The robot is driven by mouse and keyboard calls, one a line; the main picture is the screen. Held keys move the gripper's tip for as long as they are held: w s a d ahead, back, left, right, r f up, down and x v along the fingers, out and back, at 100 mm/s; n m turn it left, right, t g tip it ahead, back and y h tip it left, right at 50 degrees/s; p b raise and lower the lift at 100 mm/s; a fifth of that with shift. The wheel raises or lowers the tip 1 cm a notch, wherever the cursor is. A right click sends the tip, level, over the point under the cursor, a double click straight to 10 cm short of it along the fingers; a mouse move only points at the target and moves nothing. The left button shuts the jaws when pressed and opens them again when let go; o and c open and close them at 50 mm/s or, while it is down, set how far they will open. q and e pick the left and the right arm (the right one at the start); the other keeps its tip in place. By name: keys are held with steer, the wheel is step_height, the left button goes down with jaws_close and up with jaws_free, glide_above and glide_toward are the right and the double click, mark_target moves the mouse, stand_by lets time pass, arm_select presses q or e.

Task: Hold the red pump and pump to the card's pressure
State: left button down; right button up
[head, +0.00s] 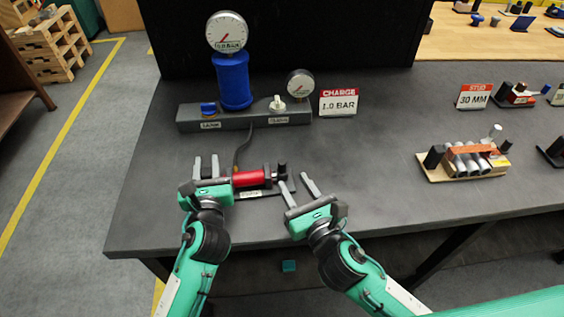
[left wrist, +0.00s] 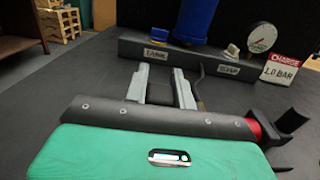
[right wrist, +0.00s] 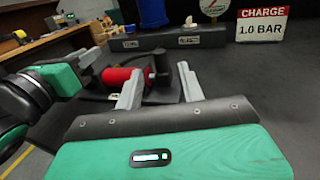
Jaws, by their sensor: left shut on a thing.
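The red pump (head: 250,178) lies sideways on its dark base near the bench front, its black handle (head: 282,170) at the right end. My left gripper (head: 206,166) is shut on the pump's left end; its fingers largely hide the grip. My right gripper (head: 297,186) is open and empty, just right of the handle and apart from it; in the right wrist view the handle (right wrist: 161,63) shows beyond the fingers. The card (head: 339,102) reads "CHARGE 1.0 BAR". A large gauge (head: 226,32) tops the blue tank (head: 233,82); its fine reading is unclear.
A grey manifold (head: 245,117) carries a blue valve knob (head: 208,107), a white knob (head: 277,104) and a small gauge (head: 300,84). A dark hose (head: 243,150) runs toward the pump. A wooden fixture (head: 465,160) stands right; bench between is clear.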

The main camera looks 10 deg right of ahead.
mark_target(285, 167)
steer(key=x, duration=0.7)
steer(key=shift+w, duration=0.35)
jaws_close()
